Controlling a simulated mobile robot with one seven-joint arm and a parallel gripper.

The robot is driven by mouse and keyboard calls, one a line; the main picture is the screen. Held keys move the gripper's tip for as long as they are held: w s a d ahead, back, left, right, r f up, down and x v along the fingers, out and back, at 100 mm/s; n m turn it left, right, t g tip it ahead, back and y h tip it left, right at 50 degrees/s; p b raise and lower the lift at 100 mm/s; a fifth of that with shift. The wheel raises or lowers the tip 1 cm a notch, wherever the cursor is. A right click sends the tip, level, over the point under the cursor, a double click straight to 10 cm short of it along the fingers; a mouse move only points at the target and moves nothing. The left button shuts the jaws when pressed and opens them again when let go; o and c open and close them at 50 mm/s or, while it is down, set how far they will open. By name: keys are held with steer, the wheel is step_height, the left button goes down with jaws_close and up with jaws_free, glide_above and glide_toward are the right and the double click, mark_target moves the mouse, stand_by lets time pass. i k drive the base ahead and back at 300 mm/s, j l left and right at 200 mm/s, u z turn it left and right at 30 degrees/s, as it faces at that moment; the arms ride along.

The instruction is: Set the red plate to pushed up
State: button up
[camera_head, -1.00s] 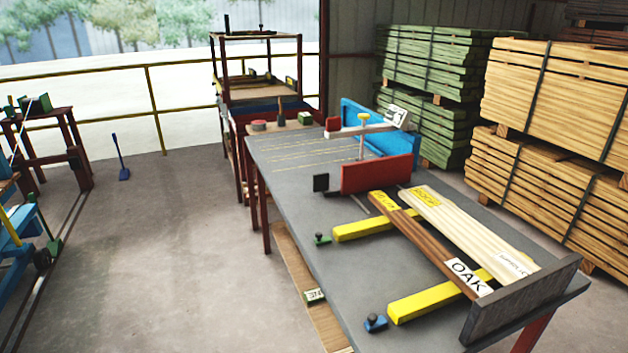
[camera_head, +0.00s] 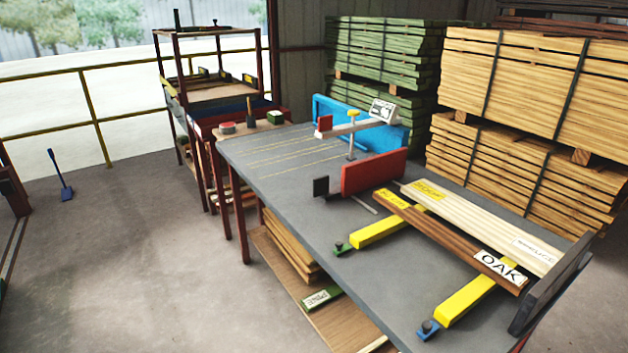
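The red plate (camera_head: 374,172) stands upright on the grey table (camera_head: 285,185), near the middle of its length. A small black square pad (camera_head: 321,187) is at its left end, low by the tabletop. A larger blue plate (camera_head: 400,133) stands behind the red plate, with a clear gap between them. A light arm with a yellow-topped post (camera_head: 352,130) and a dial box (camera_head: 383,110) reaches above the gap. My gripper is not in view.
A brown board marked OAK (camera_head: 450,238) and a pale board (camera_head: 490,228) lie across yellow bars (camera_head: 475,297) in front of the red plate. Stacked lumber (camera_head: 520,150) stands behind the table at right. The floor (camera_head: 140,260) at left is open.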

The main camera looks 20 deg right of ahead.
mark_target(359, 175)
steer(key=i+j+z, duration=0.2)
steer(key=i+j, duration=1.05)
steer(key=i, duration=0.2)
